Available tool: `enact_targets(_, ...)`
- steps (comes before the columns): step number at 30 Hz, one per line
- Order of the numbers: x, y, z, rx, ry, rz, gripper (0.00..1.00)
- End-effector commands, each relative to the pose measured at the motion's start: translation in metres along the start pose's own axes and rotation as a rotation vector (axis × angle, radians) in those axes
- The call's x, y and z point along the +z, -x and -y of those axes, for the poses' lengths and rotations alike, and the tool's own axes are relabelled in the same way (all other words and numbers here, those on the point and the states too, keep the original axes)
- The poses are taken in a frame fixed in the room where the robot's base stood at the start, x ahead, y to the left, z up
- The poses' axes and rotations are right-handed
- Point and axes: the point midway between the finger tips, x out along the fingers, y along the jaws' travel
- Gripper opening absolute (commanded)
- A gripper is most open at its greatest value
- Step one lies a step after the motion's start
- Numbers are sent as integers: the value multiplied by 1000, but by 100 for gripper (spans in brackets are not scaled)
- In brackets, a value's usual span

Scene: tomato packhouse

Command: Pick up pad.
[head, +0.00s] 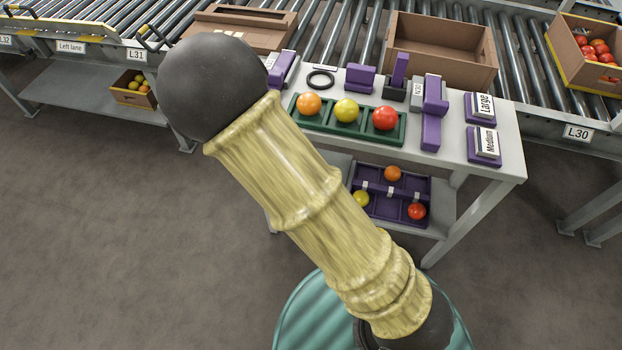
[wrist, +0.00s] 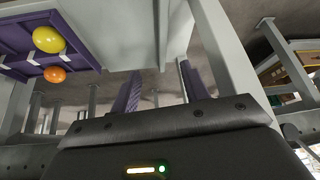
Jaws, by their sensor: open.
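On the white bench, two purple label pads stand at the right end: one marked Large (head: 480,107) and one marked Medium (head: 484,146). A small black block (head: 394,91), possibly an ink pad, sits near the back edge with a purple upright piece (head: 400,68) at it. I cannot tell which of these is the task's pad. My gripper (wrist: 158,84) is open, with two purple fingers apart and nothing seen between them. It points towards the bench's legs and shelf in the wrist view. The head view does not show the fingers, and no pad shows in the wrist view.
A green tray (head: 347,131) with three tomatoes, a black ring (head: 321,79) and other purple blocks (head: 432,115) stand on the bench. A purple divided tray (head: 386,207) with tomatoes lies on the shelf below. Roller conveyors with cardboard boxes (head: 440,50) run behind.

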Motion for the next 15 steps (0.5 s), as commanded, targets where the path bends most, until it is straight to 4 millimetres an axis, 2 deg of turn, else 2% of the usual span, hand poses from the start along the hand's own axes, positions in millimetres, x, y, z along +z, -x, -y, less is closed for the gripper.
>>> enact_targets(1, 2, -14, 0, 1, -1, -1, 46)
enact_targets(3, 3, -26, -1, 2, -2, 0, 46)
enact_targets(15, 2, -86, 0, 1, -2, 0, 46)
